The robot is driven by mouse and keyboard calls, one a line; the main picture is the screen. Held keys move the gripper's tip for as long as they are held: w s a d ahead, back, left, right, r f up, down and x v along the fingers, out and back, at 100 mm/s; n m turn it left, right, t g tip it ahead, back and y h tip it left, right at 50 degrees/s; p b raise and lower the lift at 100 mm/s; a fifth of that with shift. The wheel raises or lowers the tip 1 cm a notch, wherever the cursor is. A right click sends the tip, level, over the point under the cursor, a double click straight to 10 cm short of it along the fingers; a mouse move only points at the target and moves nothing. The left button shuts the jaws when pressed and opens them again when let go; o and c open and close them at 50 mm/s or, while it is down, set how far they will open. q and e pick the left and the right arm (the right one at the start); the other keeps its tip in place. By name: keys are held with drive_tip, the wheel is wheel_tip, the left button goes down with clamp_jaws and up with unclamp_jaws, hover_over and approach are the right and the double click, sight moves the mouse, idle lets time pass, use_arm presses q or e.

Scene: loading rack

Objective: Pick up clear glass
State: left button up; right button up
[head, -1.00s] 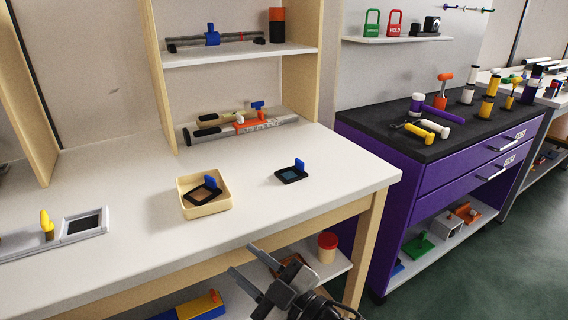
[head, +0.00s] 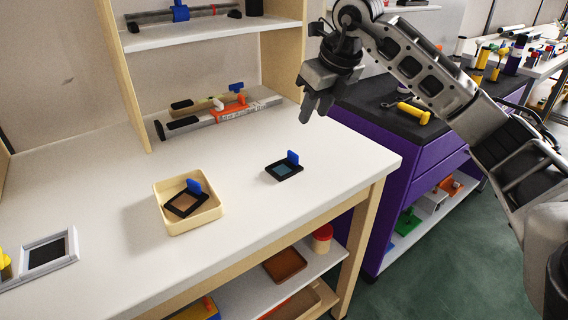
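A small black square frame with a bluish-grey pane (head: 284,170) and an upright blue tab lies flat on the white table, right of centre. A second black frame with a brownish pane (head: 186,203) and a blue tab lies tilted in a cream tray (head: 205,222) to its left. Which pane is the clear glass I cannot tell for certain. My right gripper (head: 316,108) hangs above the back right of the table, pointing down, above and apart from the bluish pane. It holds nothing visible; its finger gap is hard to judge from this angle. My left gripper is out of view.
A grey holder with a dark square (head: 46,254) sits at the left table edge. A wooden shelf unit (head: 215,34) with tools stands at the back. A purple cabinet (head: 375,143) with a dark top stands right. The table around the bluish pane is clear.

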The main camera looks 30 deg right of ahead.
sight(294, 153)
drive_tip(key=x, duration=0.9)
drive_tip(key=p+x, duration=0.1)
drive_tip(key=x, duration=0.4)
drive_tip(key=shift+w+a, duration=0.1)
drive_tip(key=shift+a, duration=0.2)
clamp_jaws()
